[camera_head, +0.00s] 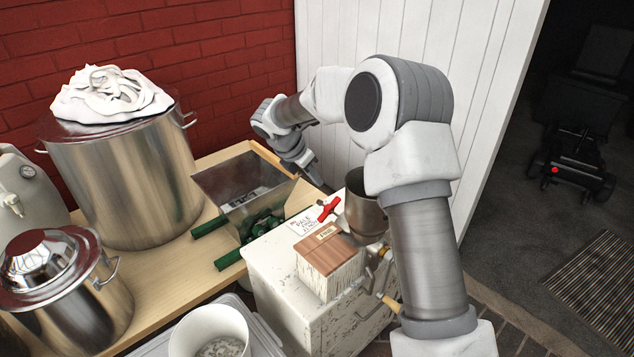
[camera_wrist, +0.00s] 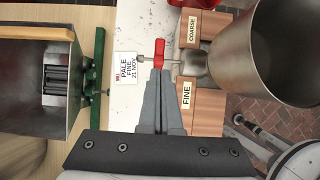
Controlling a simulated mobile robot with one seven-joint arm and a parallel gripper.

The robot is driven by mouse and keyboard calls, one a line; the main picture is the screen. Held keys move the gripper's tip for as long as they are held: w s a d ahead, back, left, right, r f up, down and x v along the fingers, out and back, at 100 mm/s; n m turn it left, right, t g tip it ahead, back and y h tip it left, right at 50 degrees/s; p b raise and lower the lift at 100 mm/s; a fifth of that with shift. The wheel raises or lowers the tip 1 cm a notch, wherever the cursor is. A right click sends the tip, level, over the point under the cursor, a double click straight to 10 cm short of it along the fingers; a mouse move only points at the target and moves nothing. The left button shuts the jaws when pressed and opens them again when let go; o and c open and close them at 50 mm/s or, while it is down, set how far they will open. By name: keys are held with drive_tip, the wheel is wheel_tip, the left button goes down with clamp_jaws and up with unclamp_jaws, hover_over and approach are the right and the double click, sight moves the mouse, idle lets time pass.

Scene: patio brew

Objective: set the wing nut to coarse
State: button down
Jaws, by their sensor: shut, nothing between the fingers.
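The red wing nut (camera_head: 328,209) sits on a thin metal rod at the side of the mill. In the wrist view the wing nut (camera_wrist: 158,54) stands lengthwise just beyond my fingertips. My gripper (camera_wrist: 163,76) is shut and empty, its tips close to the wing nut's near end; I cannot tell if they touch. In the head view my gripper (camera_head: 316,181) is up and behind the wing nut. The COARSE label (camera_wrist: 192,28) is on the far wooden block, the FINE label (camera_wrist: 187,95) on the near one. A handwritten card (camera_wrist: 127,67) reads "PALE FINE".
A metal hopper (camera_wrist: 268,55) stands right of the blocks. A wooden-gripped crank (camera_head: 388,302) sticks out at the front. Large steel pots (camera_head: 125,180) fill the left. A white pail (camera_head: 210,330) stands in front.

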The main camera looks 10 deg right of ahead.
sight(334, 202)
drive_tip(key=b+x, duration=0.3)
drive_tip(key=x, duration=0.8)
drive_tip(key=shift+f, duration=0.2)
drive_tip(key=shift+d+r+p, duration=0.1)
drive_tip(key=shift+r+p, duration=0.1)
drive_tip(key=shift+p, duration=0.4)
drive_tip(key=shift+w+f+y+p, duration=0.1)
drive_tip(key=shift+y+p, duration=0.2)
drive_tip(key=shift+p, duration=0.05)
